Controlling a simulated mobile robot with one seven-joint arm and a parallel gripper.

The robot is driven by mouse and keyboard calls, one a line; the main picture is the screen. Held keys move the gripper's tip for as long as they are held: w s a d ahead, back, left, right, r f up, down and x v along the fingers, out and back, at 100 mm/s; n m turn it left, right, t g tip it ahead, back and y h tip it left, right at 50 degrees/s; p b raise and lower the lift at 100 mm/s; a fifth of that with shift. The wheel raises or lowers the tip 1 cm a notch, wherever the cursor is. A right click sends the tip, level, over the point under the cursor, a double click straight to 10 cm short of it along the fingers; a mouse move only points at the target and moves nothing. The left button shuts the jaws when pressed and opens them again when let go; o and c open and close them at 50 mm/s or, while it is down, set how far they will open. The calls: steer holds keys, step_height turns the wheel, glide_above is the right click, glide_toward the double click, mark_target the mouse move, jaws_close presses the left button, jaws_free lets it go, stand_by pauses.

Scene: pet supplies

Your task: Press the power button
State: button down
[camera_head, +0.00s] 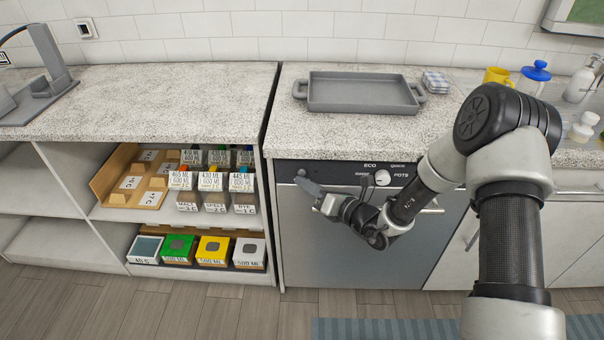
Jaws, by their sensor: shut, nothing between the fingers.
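The dishwasher (345,245) stands under the counter in the middle of the head view. Its dark control panel (325,169) carries a round white knob (382,177) with ECO, QUICK and POTS labels around it. My gripper (300,180) is shut and empty, and points left in front of the left part of the panel. A small pale spot (301,172) shows on the panel just above the fingertips. I cannot tell whether it is the power button or whether the fingers touch it. My wrist and fingers cover part of the panel and door.
A grey tray (362,93) lies on the counter above. A yellow mug (497,76) and a blue-lidded jar (533,77) stand at right. The left shelf (185,215) holds several labelled boxes. Open floor (190,300) lies in front.

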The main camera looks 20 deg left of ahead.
steer(key=s, duration=0.3)
steer(key=s+d+p, duration=0.1)
steer(key=s, duration=0.1)
steer(key=shift+s+d, duration=0.2)
steer(key=shift+s, duration=0.2)
stand_by(2.1)
